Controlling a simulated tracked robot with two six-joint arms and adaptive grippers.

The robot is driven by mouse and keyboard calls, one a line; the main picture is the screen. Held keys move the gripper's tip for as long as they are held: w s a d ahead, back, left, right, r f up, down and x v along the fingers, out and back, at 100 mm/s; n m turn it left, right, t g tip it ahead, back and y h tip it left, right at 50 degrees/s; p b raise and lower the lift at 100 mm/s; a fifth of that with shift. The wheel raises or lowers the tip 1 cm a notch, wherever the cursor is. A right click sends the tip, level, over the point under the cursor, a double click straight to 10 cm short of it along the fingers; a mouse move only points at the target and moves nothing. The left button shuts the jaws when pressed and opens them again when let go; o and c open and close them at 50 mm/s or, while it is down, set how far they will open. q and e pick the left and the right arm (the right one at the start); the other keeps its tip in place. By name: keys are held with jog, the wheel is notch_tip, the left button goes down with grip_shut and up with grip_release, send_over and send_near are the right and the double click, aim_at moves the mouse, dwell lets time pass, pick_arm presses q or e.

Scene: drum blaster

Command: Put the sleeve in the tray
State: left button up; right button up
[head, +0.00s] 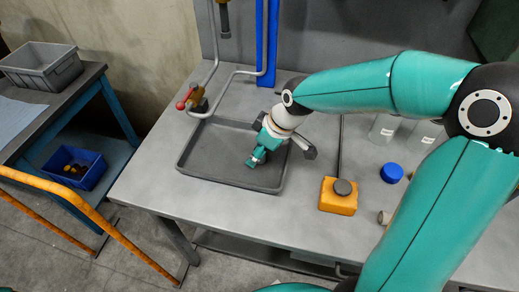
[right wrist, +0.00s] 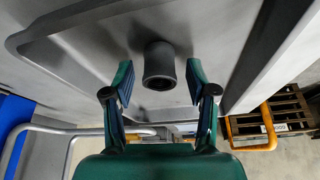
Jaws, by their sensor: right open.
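The dark grey tray (head: 205,162) lies flat on the workbench in the head view. My right gripper (head: 254,160) is over the right part of the tray, fingers pointing down. In the right wrist view my right gripper (right wrist: 160,82) is open, with a gap on each side of the sleeve (right wrist: 159,68). The sleeve is a short dark cylinder, its open end facing the camera. It appears to stand on the floor of the tray (right wrist: 75,45), just beyond the fingertips. The sleeve is hidden in the head view. My left gripper is not in view.
A bent pipe with a red valve handle (head: 186,98) is behind the tray. The bench's front left is clear.

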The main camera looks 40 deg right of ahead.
jog(key=p+v, duration=0.1)
jog(key=v, duration=1.1)
jog(key=shift+r, duration=0.1)
